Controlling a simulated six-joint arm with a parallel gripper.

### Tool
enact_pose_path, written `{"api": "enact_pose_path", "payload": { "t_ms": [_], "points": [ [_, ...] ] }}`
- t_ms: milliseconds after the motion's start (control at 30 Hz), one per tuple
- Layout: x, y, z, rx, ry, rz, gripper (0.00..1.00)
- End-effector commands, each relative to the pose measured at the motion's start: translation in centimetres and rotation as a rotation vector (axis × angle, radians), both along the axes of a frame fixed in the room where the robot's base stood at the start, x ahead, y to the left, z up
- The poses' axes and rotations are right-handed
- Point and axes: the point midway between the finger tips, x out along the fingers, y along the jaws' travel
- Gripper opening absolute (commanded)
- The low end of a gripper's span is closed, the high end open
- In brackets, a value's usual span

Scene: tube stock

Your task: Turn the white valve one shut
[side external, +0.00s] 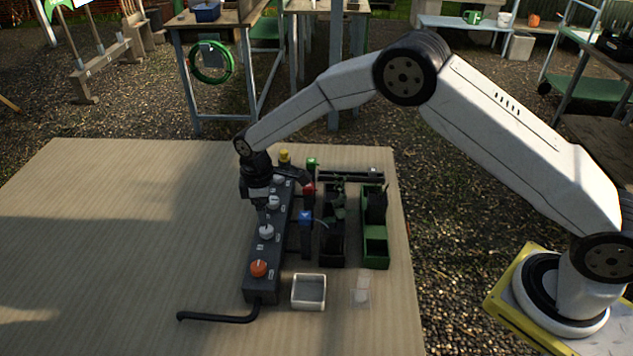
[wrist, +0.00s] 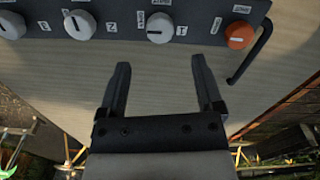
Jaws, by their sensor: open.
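White valve one (wrist: 159,27) is a round white knob on a dark grey panel box (side external: 262,287), with the label 1 beside it in the wrist view. It also shows in the side view (side external: 266,231), just beyond the orange knob. Its dark pointer mark lies roughly crosswise in the wrist view; the exact setting is too small to read. My gripper (wrist: 160,66) is open and empty. Its fingertips are apart from the knob, below the panel's edge in the wrist view. In the side view my gripper (side external: 258,200) hangs beside the panel's far half.
An orange knob (wrist: 239,35) and white knob two (wrist: 80,25) flank valve one; another white knob (wrist: 12,24) is farther left. Black hose (side external: 218,317), a white-rimmed tray (side external: 309,292) and green planters (side external: 375,247) are near the panel. The table's left side is clear.

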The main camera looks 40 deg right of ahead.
Motion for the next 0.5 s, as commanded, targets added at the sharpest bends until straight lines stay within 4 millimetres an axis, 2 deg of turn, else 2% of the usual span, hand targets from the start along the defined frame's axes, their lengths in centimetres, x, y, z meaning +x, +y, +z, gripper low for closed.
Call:
{"api": "enact_pose_path", "payload": {
  "t_ms": [500],
  "points": [
    [0.0, 0.0, -5.8, 0.0, 0.0, -0.001, 0.84]
  ]
}}
